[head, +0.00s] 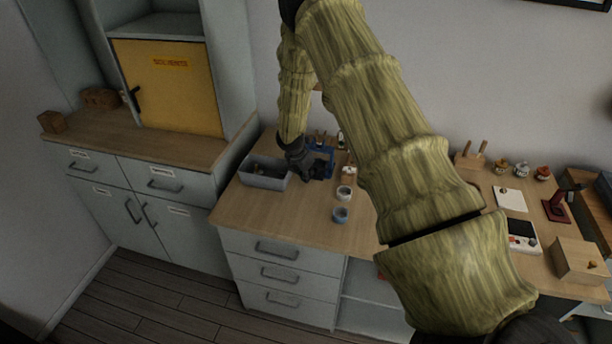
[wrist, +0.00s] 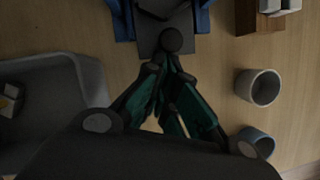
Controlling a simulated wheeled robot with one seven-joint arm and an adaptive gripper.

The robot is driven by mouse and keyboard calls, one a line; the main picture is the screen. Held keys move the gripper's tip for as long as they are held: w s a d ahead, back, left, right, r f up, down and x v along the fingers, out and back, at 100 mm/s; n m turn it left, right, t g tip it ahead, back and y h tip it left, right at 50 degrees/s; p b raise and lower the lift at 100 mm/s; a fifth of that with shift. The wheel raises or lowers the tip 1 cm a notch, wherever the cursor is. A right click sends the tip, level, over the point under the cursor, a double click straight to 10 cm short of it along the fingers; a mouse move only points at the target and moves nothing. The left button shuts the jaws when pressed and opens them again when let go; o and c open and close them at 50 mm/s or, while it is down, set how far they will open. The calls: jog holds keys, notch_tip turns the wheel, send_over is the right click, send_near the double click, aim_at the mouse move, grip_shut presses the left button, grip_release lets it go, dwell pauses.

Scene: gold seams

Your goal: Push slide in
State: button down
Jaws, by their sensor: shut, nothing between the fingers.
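The slide (wrist: 150,36) is a dark grey plate with a round dark knob (wrist: 171,40) on it. It lies between the sides of a blue frame (wrist: 123,22) at the top of the wrist view. In the head view the blue frame (head: 330,156) stands at the back of the wooden worktop, partly hidden by my arm. My gripper (wrist: 166,62) is shut and empty. Its fingertips are right beside the knob on its near side; I cannot tell whether they touch it. My gripper (head: 305,176) hides part of the slide in the head view.
A grey bin (head: 264,174) with small items stands left of my gripper. A white cup (head: 344,193) and a blue-grey cup (head: 341,215) stand to the right. A wooden block (wrist: 246,18) stands beside the frame. The worktop's front left is clear.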

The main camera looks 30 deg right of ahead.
jog(key=shift+w+d+r, duration=0.15)
jog(key=shift+d+r, duration=0.05)
jog(key=shift+a+f, duration=0.1)
jog(key=shift+a, duration=0.4)
jog(key=a, duration=0.1)
jog(key=s+a, duration=0.1)
jog(key=a, duration=0.1)
jog(key=shift+s+a, duration=0.15)
jog(key=shift+s, duration=0.1)
jog(key=b+v, duration=0.2)
jog(key=v, duration=0.8)
jog(key=shift+f, duration=0.1)
